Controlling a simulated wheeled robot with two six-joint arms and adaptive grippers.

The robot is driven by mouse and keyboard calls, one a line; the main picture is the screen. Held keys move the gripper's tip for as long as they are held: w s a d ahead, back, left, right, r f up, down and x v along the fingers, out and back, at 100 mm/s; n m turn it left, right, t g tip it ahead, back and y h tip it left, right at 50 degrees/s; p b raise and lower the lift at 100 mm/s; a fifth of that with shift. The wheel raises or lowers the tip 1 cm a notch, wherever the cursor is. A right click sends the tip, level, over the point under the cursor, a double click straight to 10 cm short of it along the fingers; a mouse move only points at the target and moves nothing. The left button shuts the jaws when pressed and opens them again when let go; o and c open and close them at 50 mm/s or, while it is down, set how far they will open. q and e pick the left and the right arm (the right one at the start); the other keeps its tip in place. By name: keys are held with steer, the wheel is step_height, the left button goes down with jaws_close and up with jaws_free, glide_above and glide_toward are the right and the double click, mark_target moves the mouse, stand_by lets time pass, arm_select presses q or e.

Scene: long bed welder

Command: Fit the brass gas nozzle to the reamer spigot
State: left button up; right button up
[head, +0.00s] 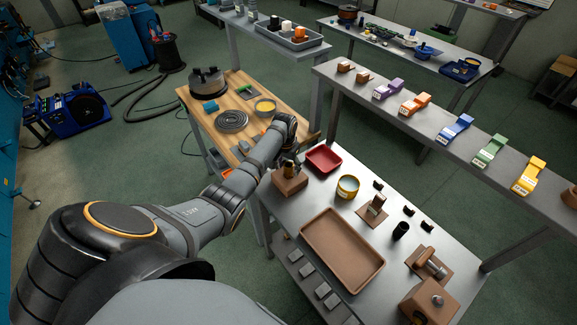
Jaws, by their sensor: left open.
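My left arm reaches in from the left, and its left gripper (291,158) is small and dark at the wrist's end, above a brown block (290,184) at the table's far left corner. The gripper is open. A small brass-coloured piece (289,172) stands on that block, close under the fingers; I cannot tell whether they touch it. It may be the gas nozzle. A brown base with a lying cylindrical part (431,264) sits at the right, and a brown box with a round knob (429,303) is nearer. I cannot tell which bears the reamer spigot. My right gripper is not in view.
The grey table (405,204) also holds a red tray (323,159), a yellow-banded tin (348,186), a large empty brown tray (342,250), a small plate with an upright piece (377,204) and a black cup (400,231). A wooden bench (208,124) stands behind, left.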

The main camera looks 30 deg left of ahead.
arm_select(q)
step_height(320, 180, up, 12)
steer(key=s, duration=0.1)
steer(key=shift+s, duration=0.2)
stand_by(0.5)
